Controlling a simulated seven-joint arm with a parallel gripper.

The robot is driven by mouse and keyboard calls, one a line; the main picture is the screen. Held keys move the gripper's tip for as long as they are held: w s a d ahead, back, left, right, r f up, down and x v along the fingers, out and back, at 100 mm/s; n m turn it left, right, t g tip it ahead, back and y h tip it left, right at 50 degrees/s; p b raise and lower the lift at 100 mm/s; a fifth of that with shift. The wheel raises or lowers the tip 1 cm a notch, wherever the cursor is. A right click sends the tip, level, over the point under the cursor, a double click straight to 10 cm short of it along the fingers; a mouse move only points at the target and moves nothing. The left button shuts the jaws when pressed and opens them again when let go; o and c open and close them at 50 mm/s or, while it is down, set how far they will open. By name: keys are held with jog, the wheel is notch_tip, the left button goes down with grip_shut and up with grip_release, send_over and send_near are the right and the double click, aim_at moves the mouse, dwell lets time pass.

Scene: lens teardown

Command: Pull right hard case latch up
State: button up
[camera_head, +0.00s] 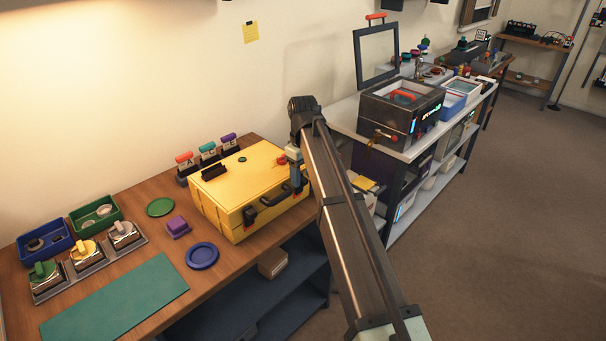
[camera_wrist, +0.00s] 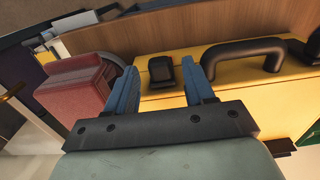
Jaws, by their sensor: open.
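The yellow hard case (camera_head: 235,185) lies closed on the wooden bench in the head view, and its yellow side also shows in the wrist view (camera_wrist: 225,70). The black right latch (camera_wrist: 161,71) is on that side, left of the black carry handle (camera_wrist: 243,52) in the wrist view. My gripper (camera_wrist: 160,88) is open, with one blue finger on each side of the latch. Small gaps show between the fingers and the latch. In the head view my gripper (camera_head: 296,174) is at the case's right end and hides that latch. The other latch (camera_head: 249,215) shows left of the handle.
A dull red block (camera_wrist: 75,85) is beside the left finger in the wrist view. Several labelled tools with coloured handles (camera_head: 208,150) stand behind the case. A purple block (camera_head: 177,226) and blue dish (camera_head: 202,255) lie left of it. A green mat (camera_head: 115,300) is clear.

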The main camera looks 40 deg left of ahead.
aim_at(303, 179)
notch_tip(303, 179, up, 14)
dwell(0.6)
jog(key=shift+f, duration=0.15)
dwell(0.4)
